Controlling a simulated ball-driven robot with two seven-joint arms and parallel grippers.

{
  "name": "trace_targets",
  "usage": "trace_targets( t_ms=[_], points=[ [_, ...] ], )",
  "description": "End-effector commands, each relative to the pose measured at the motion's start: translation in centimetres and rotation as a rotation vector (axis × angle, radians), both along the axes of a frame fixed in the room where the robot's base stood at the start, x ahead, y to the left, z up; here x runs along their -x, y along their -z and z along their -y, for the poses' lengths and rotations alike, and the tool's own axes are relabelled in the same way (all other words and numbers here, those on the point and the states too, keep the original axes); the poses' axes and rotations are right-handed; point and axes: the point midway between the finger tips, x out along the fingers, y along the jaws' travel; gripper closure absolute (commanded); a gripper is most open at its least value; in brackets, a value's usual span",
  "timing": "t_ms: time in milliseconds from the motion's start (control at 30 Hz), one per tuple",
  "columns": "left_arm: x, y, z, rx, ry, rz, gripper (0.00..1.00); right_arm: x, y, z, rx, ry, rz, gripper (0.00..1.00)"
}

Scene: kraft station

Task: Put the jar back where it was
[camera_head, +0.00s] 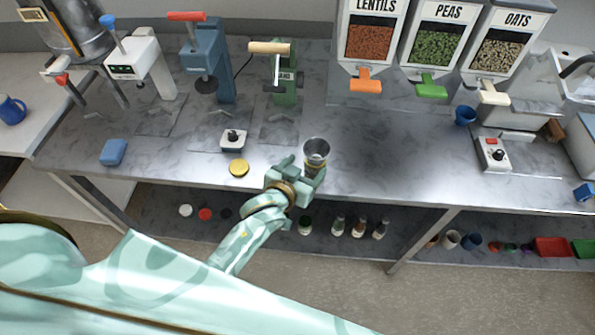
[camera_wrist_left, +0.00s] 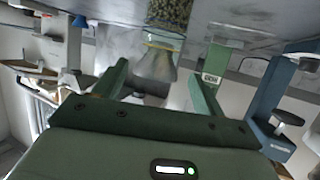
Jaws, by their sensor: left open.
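The jar (camera_head: 316,148) is an open clear glass vessel near the front edge of the grey counter. In the left wrist view, which appears upside down, the jar (camera_wrist_left: 157,63) has clear glass, a yellowish band and greenish-brown grainy contents. My left gripper (camera_head: 303,175) is open, with its fingers close around the jar's near side. In the left wrist view the left gripper (camera_wrist_left: 160,86) has its two green fingers apart, with the jar between and beyond them; contact cannot be told. A gold lid-like disc (camera_head: 239,168) lies to the left. My right gripper is out of view.
Behind stand a green press (camera_head: 285,90), a blue press (camera_head: 222,75) and dispensers for lentils, peas and oats. A small white device (camera_head: 233,140) and a blue block (camera_head: 113,152) are left. The counter right of the jar is mostly clear. Several bottles stand on the lower shelf.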

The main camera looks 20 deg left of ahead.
Motion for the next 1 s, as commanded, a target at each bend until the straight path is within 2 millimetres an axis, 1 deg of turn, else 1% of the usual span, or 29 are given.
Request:
trace_targets(
  t_ms=[33,100,200,333,533,567,600,633,667,767,800,867,900,967,1000],
  points=[
    [1.1,-0.5,-0.1,0.0,0.0,-0.001,0.29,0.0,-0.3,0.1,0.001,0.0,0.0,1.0],
    [2.3,-0.9,-0.2,-0.001,0.0,-0.002,0.29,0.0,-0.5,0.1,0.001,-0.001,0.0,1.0],
    [3.5,-1.3,-0.4,-0.001,0.0,-0.001,0.29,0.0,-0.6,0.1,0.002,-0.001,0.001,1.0],
    [4.2,-1.6,-0.5,0.0,0.0,-0.001,0.29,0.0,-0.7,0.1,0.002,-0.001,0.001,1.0],
    [4.3,-1.5,-0.5,-0.001,0.0,-0.001,0.29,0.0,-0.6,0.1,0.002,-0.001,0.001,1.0],
    [4.4,-1.3,-0.5,-0.002,0.002,-0.006,0.29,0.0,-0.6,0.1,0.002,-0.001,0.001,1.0],
    [4.6,-0.5,-0.5,-0.006,0.004,-0.021,0.29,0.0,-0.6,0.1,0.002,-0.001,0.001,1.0],
    [4.9,0.5,-0.4,-0.011,0.008,-0.041,0.29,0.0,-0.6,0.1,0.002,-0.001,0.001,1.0],
    [5.3,1.8,-0.4,-0.019,0.013,-0.069,0.29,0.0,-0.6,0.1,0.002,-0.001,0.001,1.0],
    [8.3,9.0,-0.7,-0.06,0.043,-0.219,0.29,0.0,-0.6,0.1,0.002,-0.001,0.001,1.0],
    [10.3,12.6,-1.0,-0.081,0.057,-0.299,0.29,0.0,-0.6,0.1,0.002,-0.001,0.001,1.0],
    [14.3,18.1,-1.7,-0.115,0.081,-0.429,0.29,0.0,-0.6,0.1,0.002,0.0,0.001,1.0],
    [17.3,21.4,-2.4,-0.138,0.096,-0.517,0.29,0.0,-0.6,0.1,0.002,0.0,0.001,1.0],
    [22.2,25.7,-3.6,-0.171,0.116,-0.643,0.29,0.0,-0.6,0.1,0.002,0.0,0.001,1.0],
    [25.5,28.0,-4.4,-0.189,0.129,-0.721,0.29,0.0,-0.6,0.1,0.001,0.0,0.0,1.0]
  ],
)
